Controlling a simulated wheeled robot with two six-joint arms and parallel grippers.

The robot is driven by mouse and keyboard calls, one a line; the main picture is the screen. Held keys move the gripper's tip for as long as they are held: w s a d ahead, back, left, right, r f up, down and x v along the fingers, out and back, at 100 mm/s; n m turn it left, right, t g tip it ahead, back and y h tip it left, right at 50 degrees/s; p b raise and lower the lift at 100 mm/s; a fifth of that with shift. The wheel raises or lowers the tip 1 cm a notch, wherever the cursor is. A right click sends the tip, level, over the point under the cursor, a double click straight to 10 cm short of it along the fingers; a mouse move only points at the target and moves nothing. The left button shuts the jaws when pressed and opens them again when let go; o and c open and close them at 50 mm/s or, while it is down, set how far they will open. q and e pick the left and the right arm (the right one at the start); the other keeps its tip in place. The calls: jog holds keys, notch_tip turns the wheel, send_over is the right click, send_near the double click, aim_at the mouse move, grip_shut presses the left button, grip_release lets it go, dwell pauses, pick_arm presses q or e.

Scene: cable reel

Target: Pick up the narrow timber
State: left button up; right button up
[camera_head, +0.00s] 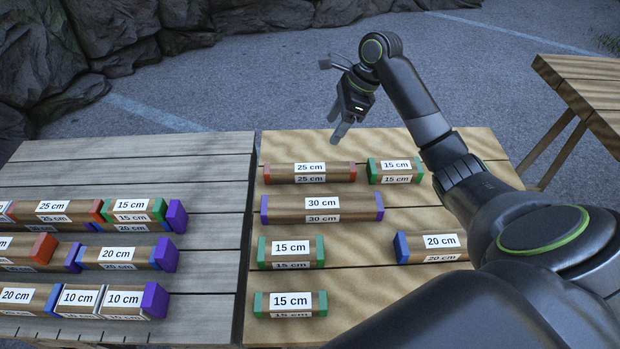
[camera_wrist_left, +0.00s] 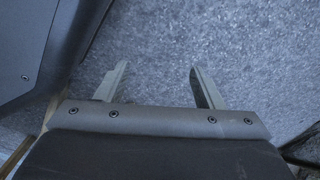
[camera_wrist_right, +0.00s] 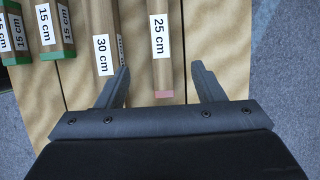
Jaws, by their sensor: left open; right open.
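Labelled timbers with coloured ends lie on the right table (camera_head: 350,275). A 25 cm timber (camera_head: 310,181) with red ends lies at the back, beside a green-ended 15 cm timber (camera_head: 395,179). A purple-ended 30 cm timber (camera_head: 290,216) lies in front. I cannot tell which is the narrow one. My right gripper (camera_head: 343,128) is open and empty above the back edge. In the right wrist view, the 25 cm timber (camera_wrist_right: 162,80) shows between the fingers of that gripper (camera_wrist_right: 160,70), with the 30 cm timber (camera_wrist_right: 102,65) to the left. My left gripper (camera_wrist_left: 158,68) is open over grey ground.
Two green-ended 15 cm timbers (camera_head: 291,265) (camera_head: 290,314) and a blue-ended 20 cm timber (camera_head: 430,258) lie nearer the front. The left table (camera_head: 190,165) holds rows of timbers. Rocks (camera_head: 110,40) stand behind, and another wooden table (camera_head: 590,90) stands at right.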

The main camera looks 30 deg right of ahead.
jog(key=b, duration=0.3)
send_over(311, 167)
jog(key=d, duration=0.2)
jog(key=f, duration=0.6)
jog(key=s+f, duration=0.1)
jog(key=f, duration=0.2)
jog(key=shift+a+f, duration=0.2)
jog(key=shift+f, duration=0.15)
jog(key=shift+b+x, duration=0.65)
jog(key=shift+x, duration=1.85)
jog(key=shift+w+f, duration=0.15)
jog(key=shift+f, duration=0.45)
pick_arm(q)
jog(key=w+d+r+h, duration=0.1)
jog(key=w+d+r, duration=0.2)
jog(key=w+r, duration=0.3)
notch_tip(311, 167, up, 3)
jog(key=shift+w+r+n, duration=0.1)
jog(key=shift+w+n, duration=0.3)
pick_arm(e)
jog(key=shift+c, duration=0.3)
jog(key=c, duration=1.1)
jog(key=shift+r, duration=0.1)
